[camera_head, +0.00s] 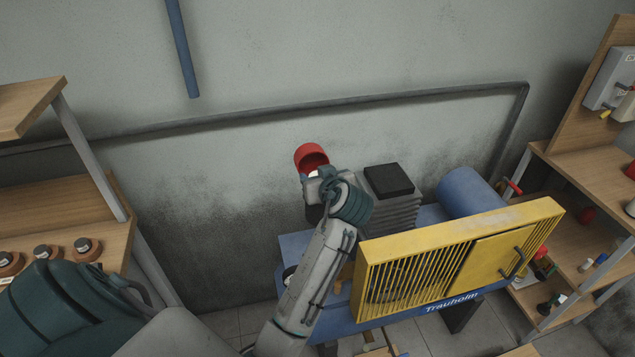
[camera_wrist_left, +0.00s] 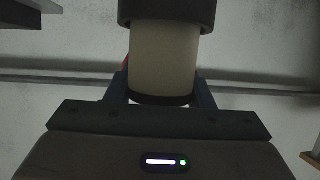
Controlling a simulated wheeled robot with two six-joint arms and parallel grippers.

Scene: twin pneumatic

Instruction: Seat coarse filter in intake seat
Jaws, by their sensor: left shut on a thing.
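The coarse filter, a cream cylinder (camera_wrist_left: 164,58) with dark end caps, stands between the two fingers of my left gripper (camera_wrist_left: 162,88) in the left wrist view. The gripper is shut on it near its lower end. In the head view my left wrist (camera_head: 345,198) hides most of the gripper; a small white patch shows just under a red cup-shaped part (camera_head: 311,157). I cannot tell whether the filter touches this red part. I cannot pick out the intake seat for certain. My right gripper is not in view.
The compressor has a yellow slatted guard (camera_head: 460,262), a blue tank (camera_head: 468,192) and a grey finned block with a black top (camera_head: 389,181). Wooden shelves stand at left (camera_head: 60,215) and right (camera_head: 590,172). A pipe (camera_head: 330,101) runs along the wall behind.

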